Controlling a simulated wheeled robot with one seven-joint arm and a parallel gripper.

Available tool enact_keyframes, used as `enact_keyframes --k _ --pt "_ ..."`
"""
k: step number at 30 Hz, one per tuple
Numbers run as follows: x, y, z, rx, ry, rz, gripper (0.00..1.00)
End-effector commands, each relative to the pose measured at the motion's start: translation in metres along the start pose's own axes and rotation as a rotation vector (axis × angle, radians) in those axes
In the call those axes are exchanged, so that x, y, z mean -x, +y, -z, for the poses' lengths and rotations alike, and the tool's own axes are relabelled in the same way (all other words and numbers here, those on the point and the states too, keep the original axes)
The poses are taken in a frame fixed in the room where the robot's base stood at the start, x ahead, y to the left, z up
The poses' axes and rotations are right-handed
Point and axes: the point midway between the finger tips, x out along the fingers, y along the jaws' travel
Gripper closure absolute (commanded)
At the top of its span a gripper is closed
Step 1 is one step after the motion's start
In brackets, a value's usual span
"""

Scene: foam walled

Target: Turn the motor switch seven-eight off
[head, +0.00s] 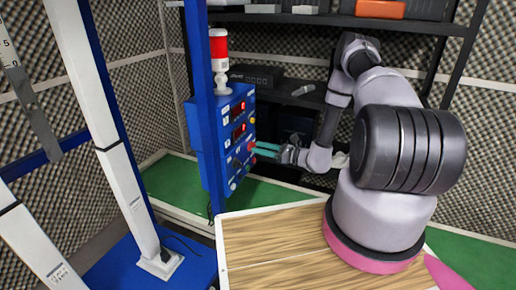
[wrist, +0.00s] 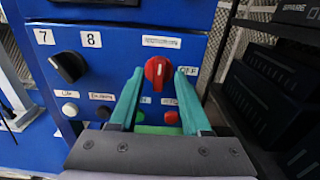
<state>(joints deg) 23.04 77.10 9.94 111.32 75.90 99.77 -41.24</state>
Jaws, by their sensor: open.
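A blue control box (head: 211,150) stands left of centre in the head view. In the wrist view its panel (wrist: 120,65) fills the left and middle. A red rotary switch (wrist: 158,70) sits there, with a pale mark near upright, an OFF label (wrist: 187,71) on its right and an unreadable label above. My gripper (head: 256,150) is open at the panel. Its teal fingertips (wrist: 156,79) lie either side of the red switch's lower part; I cannot tell whether they touch it.
Below the red switch are a green button (wrist: 140,117) and a red button (wrist: 172,118). A red-and-white signal lamp (head: 219,50) tops the box. A blue post (head: 205,100) stands before it. Dark shelving (head: 290,94) is behind my arm; a wooden top (head: 270,240) is in front.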

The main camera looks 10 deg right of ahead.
Motion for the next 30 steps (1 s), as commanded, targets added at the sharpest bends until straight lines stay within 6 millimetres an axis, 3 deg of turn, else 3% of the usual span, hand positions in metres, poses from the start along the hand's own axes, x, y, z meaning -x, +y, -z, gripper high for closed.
enact_keyframes --k 4,13,14,17,30 --pt "-0.0115 0.0004 -0.0001 0.000 0.000 -0.001 0.53" --pt "-0.0138 0.0002 0.0000 0.000 0.000 0.000 0.53" --pt "-0.0138 0.0002 0.0000 0.000 0.000 0.000 0.60" --pt "-0.0137 0.0002 0.0000 0.000 0.000 0.000 0.98" --pt "-0.0134 -0.0002 0.0001 -0.045 0.000 0.000 1.00"
